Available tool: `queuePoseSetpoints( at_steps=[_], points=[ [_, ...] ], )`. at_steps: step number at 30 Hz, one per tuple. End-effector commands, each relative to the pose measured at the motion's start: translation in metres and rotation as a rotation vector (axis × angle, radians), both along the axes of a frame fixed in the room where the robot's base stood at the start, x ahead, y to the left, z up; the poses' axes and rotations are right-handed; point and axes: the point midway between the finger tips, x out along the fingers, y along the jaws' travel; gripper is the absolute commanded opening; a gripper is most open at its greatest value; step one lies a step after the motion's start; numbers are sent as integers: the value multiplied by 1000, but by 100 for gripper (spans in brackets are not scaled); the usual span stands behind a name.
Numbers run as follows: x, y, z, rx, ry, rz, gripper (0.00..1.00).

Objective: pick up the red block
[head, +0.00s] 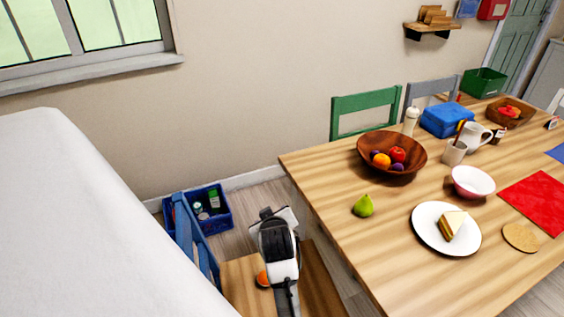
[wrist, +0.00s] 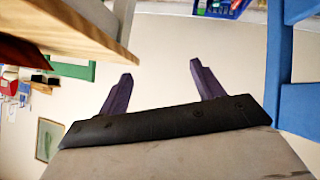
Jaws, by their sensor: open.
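I cannot make out a red block for certain in either view. In the head view, a wooden tray (head: 526,117) at the table's far right end holds something red (head: 509,111), too small to identify. My gripper (wrist: 161,71) shows in the wrist view with its two dark purple fingers apart and nothing between them. In the head view, my arm (head: 280,250) is left of the table, above the wooden seat of the blue chair.
The wooden table (head: 330,200) bears a fruit bowl (head: 372,143), a pear (head: 363,206), a cake plate (head: 428,236) and a red mat (head: 540,200). A blue chair (head: 183,225) and a blue crate (head: 225,219) stand left of my arm. An orange ball (head: 262,279) lies beside it.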

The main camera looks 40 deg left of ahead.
Motion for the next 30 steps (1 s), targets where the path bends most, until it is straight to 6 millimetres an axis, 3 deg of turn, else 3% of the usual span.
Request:
queuePoseSetpoints(
  at_steps=[1,3,7,10,14,30],
  points=[
    [-11,-19,-46,-137,100,-6,66],
    [-30,-46,-95,-308,225,-2,66],
    [-68,-91,-152,-547,419,21,66],
    [-90,-114,-173,-661,518,40,66],
    [-104,-128,-187,-728,578,52,66],
    [-105,-130,-265,-738,587,52,66]
  ],
)
